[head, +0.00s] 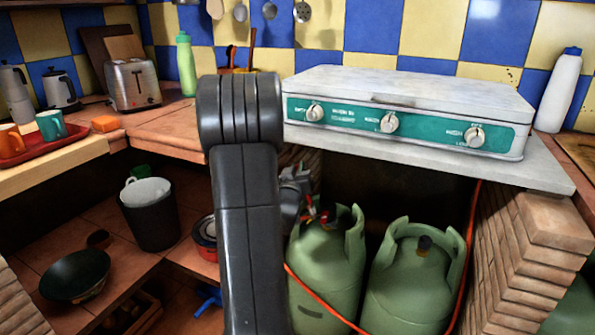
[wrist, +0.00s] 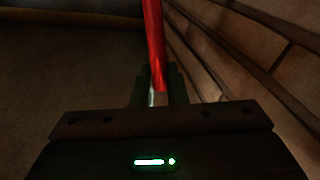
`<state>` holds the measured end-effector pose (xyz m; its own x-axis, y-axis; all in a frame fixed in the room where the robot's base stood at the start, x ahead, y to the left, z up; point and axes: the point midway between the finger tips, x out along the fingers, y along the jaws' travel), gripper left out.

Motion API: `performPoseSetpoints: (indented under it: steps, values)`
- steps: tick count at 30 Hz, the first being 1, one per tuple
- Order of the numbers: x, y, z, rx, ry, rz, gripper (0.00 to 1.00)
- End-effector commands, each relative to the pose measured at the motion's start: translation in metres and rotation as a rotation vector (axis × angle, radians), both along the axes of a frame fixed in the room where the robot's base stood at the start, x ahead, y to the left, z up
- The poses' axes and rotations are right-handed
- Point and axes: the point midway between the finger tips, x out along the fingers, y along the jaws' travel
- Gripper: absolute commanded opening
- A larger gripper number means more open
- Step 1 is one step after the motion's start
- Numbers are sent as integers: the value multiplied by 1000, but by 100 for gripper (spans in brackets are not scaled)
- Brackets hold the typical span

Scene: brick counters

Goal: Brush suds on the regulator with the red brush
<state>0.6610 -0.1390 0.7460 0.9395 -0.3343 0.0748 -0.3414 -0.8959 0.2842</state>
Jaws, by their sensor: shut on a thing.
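In the wrist view, my gripper (wrist: 158,88) is shut on the red brush (wrist: 154,45), whose red shaft points up and away from the jaws. The brush's bristles cannot be made out. In the head view, my dark arm hides most of the wrist and jaws, just left of the left green gas cylinder (head: 325,265). On top of that cylinder is a small dark and red fitting, apparently the regulator (head: 319,214), partly hidden. I cannot tell whether the brush touches it. A dark bucket (head: 152,222) with white contents, possibly suds, stands at left.
A second green cylinder (head: 408,290) stands close on the right, with an orange hose (head: 466,250) beyond it. The stove (head: 400,105) and its counter slab overhang both cylinders. A brick wall (head: 520,235) bounds the right side. A dark bowl (head: 75,275) lies at lower left.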

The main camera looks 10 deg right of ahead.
Motion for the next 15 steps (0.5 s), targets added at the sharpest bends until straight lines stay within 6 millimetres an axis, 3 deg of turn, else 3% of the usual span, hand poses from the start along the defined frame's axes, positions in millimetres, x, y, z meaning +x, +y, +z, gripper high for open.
performPoseSetpoints:
  steps: [15]
  values:
    - [0,0,-1,0,0,0,0]
